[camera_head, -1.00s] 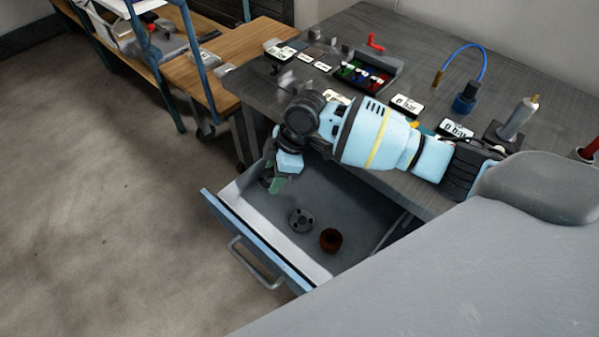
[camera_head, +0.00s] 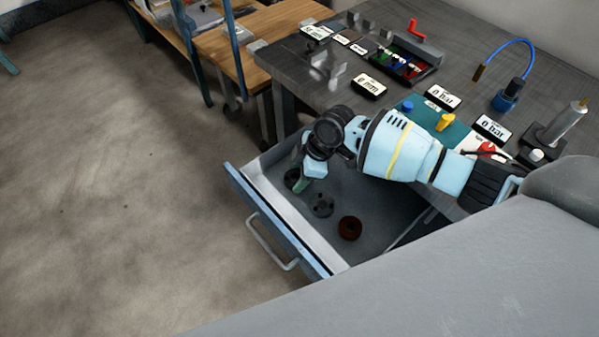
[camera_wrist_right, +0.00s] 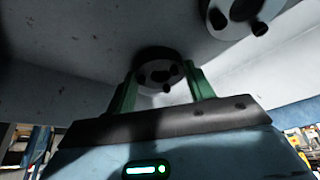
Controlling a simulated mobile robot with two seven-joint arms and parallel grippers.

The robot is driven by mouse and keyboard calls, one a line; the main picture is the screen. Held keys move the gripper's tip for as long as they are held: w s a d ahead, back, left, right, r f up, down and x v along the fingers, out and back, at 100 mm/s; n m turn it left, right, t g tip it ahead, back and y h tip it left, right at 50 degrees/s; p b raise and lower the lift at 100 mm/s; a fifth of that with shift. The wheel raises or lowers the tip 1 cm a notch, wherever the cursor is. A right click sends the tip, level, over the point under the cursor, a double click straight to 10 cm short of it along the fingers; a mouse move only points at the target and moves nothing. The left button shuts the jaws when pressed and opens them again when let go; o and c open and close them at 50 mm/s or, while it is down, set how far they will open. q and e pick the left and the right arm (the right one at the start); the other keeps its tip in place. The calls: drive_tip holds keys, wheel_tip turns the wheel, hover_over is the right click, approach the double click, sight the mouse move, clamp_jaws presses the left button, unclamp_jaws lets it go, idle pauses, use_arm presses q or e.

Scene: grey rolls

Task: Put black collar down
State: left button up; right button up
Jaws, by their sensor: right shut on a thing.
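The black collar (camera_wrist_right: 158,73) is between the two green fingers of my right gripper (camera_wrist_right: 163,88) in the right wrist view. It is a dark ring with a lighter face and several dark studs or holes. In the head view my right gripper (camera_head: 301,184) points down into the open drawer (camera_head: 313,237), near its far left corner. The collar (camera_head: 291,178) shows there as a dark round shape, partly hidden by the gripper. Whether it touches the drawer floor I cannot tell. My left gripper is not in view.
A second dark grey collar (camera_head: 321,205) lies in the drawer near the gripper, and shows in the wrist view (camera_wrist_right: 238,14). The drawer's blue front (camera_head: 275,222) and the worktop (camera_head: 300,70) border the space.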

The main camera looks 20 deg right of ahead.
drive_tip(key=o, duration=1.2)
drive_tip(key=shift+f, duration=0.1)
drive_tip(key=shift+r, duration=0.25)
drive_tip(key=p+v, duration=0.1)
drive_tip(key=v, duration=1)
drive_tip(key=shift+d+r+p, duration=0.25)
drive_tip(key=shift+r+p, duration=0.05)
drive_tip(key=shift+s, duration=0.1)
